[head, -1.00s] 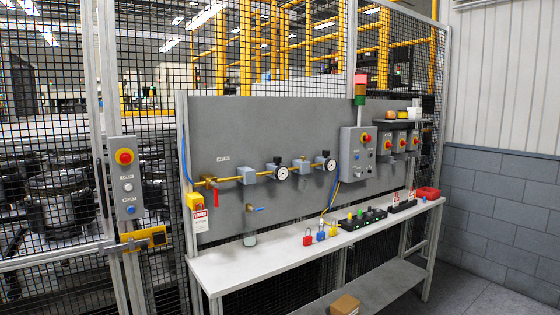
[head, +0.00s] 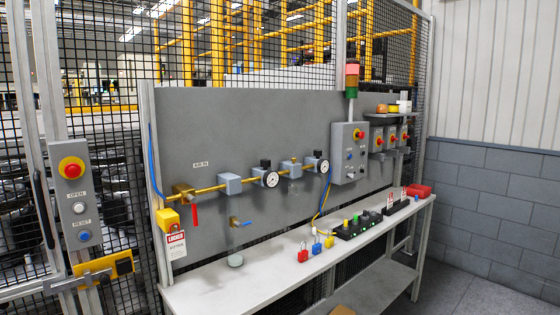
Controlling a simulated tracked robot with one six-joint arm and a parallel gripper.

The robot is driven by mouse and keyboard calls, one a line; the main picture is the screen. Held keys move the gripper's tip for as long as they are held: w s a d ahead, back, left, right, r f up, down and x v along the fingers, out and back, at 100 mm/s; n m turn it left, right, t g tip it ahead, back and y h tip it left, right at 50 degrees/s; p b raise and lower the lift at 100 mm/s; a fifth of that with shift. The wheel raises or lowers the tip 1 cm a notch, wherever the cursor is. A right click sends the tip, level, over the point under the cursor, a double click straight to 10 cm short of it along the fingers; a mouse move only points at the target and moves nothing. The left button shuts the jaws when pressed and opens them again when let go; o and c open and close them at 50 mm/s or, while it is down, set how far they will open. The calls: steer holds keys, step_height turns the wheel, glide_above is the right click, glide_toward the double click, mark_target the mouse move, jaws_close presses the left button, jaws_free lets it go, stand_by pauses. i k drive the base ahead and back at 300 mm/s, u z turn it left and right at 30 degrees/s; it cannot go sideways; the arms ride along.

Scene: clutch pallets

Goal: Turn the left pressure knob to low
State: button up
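The left pressure knob (head: 265,163) is a small black knob on top of the left regulator, above a round white gauge (head: 271,180). It sits on the brass air line running across the grey panel (head: 230,120). A second black knob (head: 317,154) with its own gauge (head: 323,167) is further right on the same line. The gauge readings and knob settings are too small to read. My gripper is not in view.
A white bench (head: 215,290) runs below the panel, with padlocks (head: 316,244) and a black block of coloured buttons (head: 355,225). A post with an emergency stop (head: 72,170) stands at the left. Grey floor (head: 480,290) is clear at the right.

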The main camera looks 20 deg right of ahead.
mark_target(265, 163)
steer(key=u, duration=0.15)
steer(key=i, duration=1.1)
steer(key=u, duration=0.55)
